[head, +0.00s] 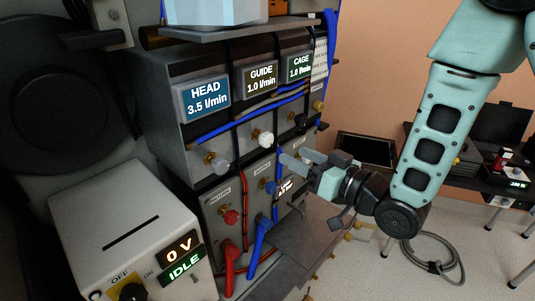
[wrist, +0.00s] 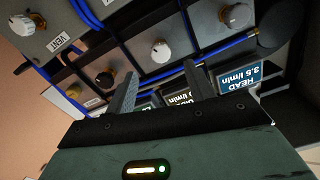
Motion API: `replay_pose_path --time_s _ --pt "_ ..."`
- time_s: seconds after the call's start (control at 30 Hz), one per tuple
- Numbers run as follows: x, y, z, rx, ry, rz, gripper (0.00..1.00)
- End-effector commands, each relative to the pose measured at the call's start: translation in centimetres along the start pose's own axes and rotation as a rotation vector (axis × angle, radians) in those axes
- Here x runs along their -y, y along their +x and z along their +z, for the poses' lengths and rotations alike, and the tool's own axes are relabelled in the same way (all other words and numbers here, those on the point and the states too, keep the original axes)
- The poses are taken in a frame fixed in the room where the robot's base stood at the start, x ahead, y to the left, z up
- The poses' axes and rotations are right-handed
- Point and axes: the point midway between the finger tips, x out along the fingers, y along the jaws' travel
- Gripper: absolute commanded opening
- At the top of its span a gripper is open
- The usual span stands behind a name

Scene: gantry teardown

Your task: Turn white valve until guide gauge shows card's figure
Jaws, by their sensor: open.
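The white valve (head: 265,138) is a round knob on a brass stem, below the guide gauge (head: 261,78), which reads 1.0 l/min. In the wrist view the white valve (wrist: 160,52) shows ahead of and between the fingertips, apart from them. My gripper (head: 297,158) is open and empty, to the right of and below the valve in the head view; its two fingers also show in the wrist view (wrist: 160,72). The guide gauge is partly hidden by a finger there. A white printed sheet (head: 320,60), possibly the card, is at the panel's right; its text is too small to read.
The head gauge (head: 203,98) reads 3.5 l/min, the cage gauge (head: 299,66) 1.0 l/min. A grey knob (head: 217,163) and a black knob (head: 300,120) flank the white valve. Blue hoses (head: 225,128) cross the panel. A box (head: 132,230) shows 0 V and IDLE.

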Motion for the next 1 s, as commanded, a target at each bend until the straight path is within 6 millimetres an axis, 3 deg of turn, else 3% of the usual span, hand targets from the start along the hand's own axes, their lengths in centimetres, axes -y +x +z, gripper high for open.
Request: replay_pose_path --time_s 0.17,0.23,0.6,1.0 --pt "0.0 1.0 0.3 -0.004 0.000 0.000 0.54" --pt "0.2 2.4 -0.4 0.000 0.003 -0.001 0.54" --pt "0.1 8.2 -0.4 -0.001 0.003 0.001 0.54" --pt "0.1 9.6 -0.1 0.000 0.002 0.002 0.54"
